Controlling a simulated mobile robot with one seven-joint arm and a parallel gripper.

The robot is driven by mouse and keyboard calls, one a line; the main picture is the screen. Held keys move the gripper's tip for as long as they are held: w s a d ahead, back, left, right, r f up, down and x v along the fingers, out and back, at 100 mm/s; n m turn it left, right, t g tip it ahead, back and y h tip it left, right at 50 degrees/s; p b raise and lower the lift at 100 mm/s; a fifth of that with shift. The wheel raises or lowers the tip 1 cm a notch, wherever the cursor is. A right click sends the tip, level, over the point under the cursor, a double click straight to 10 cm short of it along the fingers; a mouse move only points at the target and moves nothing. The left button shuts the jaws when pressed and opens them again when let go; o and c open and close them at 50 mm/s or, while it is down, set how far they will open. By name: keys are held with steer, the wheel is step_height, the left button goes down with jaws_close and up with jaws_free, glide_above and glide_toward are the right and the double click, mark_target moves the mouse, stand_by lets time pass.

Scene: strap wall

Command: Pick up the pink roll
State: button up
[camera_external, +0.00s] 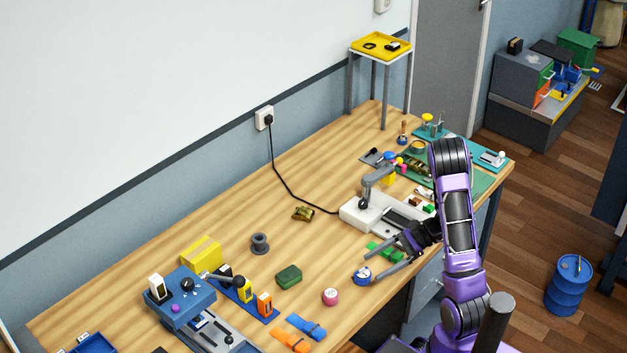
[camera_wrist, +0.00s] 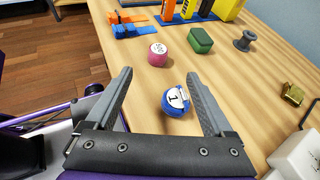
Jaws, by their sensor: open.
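The pink roll (camera_external: 330,297) stands on the wooden workbench (camera_external: 215,225), near its front edge. It also shows in the wrist view (camera_wrist: 157,54), with a pale label on top, beyond my fingertips. My gripper (camera_external: 388,266) is open and empty, with its fingers pointing left over the bench. In the wrist view a blue roll (camera_wrist: 175,101) with a "1" label shows between my gripper's fingers (camera_wrist: 160,85), nearer than the pink roll. My fingers do not visibly touch either roll.
A green block (camera_external: 289,277) and a grey spool (camera_external: 260,243) lie behind the pink roll. Orange and blue straps (camera_external: 305,327) lie to its left. A white machine (camera_external: 362,212) stands behind my gripper.

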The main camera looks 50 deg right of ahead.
steer(key=shift+s+d+f+m+t, duration=0.3)
steer(key=shift+s+d+m, duration=0.3)
steer(key=shift+d, duration=0.05)
glide_toward(333, 292)
steer(key=x, duration=0.5)
steer(key=shift+w+f, duration=0.2)
steer(key=shift+w, duration=0.1)
steer(key=shift+x, duration=2.7)
steer(key=shift+s+a+r, duration=0.1)
steer(key=shift+s+r, duration=0.05)
steer(key=shift+s, duration=0.05)
jaws_close()
